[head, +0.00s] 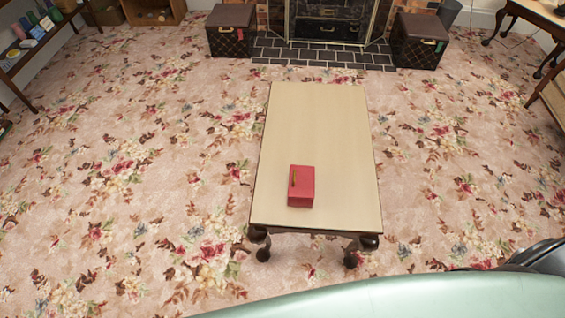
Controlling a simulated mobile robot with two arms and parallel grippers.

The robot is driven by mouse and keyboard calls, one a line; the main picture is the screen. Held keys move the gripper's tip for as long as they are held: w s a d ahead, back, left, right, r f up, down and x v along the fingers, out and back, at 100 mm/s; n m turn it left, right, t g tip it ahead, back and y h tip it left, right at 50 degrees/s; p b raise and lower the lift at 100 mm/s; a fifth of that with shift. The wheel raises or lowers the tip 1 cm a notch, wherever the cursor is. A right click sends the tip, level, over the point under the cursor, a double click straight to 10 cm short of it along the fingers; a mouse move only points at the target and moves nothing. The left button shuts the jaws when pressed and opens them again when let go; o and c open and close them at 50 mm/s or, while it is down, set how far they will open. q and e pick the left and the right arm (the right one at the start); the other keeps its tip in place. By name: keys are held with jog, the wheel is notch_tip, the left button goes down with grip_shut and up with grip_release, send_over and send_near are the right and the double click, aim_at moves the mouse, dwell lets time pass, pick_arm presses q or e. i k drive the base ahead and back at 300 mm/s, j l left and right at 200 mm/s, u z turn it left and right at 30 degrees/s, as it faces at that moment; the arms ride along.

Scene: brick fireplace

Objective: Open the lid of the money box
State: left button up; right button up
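The money box is a small red box (302,188) on the near half of a low wooden table (318,125). I cannot make out the lid's seam or hinge. Neither of my grippers is in view, and nothing touches the box.
The table stands alone on a flowered carpet (130,180) with free floor around it. Behind it are a brick fireplace with a dark tiled hearth (322,56) and two dark trunks (231,30) (418,41). Shelves (38,45) stand far left, a side table (535,17) far right.

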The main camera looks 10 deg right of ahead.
aim_at(302, 178)
jog(key=z, duration=0.6)
jog(key=k+l, duration=0.35)
jog(key=l, duration=0.15)
jog(key=k+l, duration=0.35)
jog(key=l+u, duration=0.05)
jog(key=l, duration=0.1)
